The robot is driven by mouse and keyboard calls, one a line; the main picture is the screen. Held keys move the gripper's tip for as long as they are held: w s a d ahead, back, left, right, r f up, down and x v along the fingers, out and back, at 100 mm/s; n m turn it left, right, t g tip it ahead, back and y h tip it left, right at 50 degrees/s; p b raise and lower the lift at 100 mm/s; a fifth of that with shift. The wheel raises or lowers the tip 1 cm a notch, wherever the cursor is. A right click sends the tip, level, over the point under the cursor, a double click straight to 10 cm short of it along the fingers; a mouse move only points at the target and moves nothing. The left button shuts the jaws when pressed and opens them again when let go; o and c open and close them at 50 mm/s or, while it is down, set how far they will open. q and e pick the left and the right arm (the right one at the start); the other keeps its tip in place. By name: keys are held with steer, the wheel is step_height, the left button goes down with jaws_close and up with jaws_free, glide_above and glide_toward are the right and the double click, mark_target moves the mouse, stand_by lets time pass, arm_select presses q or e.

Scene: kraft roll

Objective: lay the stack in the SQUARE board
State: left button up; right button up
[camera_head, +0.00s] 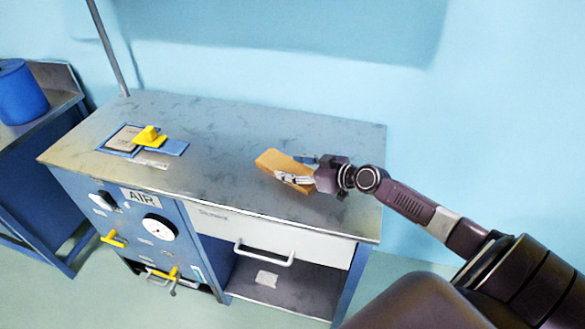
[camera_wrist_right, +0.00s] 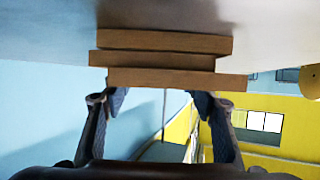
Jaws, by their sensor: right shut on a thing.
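The stack is several brown slabs (camera_head: 278,162) at the right middle of the bench in the head view. In the right wrist view, three slabs (camera_wrist_right: 165,62) show edge-on, slightly offset from each other. My right gripper (camera_head: 303,169) is shut on the stack from its right side; its fingertips (camera_wrist_right: 159,98) reach behind the edge of the nearest slab. Whether the stack touches the bench is unclear. A blue board (camera_head: 172,148) lies at the bench's left, with a grey square plate (camera_head: 122,138) and a yellow piece (camera_head: 148,135) on it. My left gripper is not in view.
The grey bench top (camera_head: 220,130) is clear between the board and the stack. A pale label (camera_head: 152,164) lies in front of the board. A thin post (camera_head: 108,45) rises at the back left. A blue roll (camera_head: 20,92) stands on another bench at far left.

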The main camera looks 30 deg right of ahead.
steer(key=o, duration=1.3)
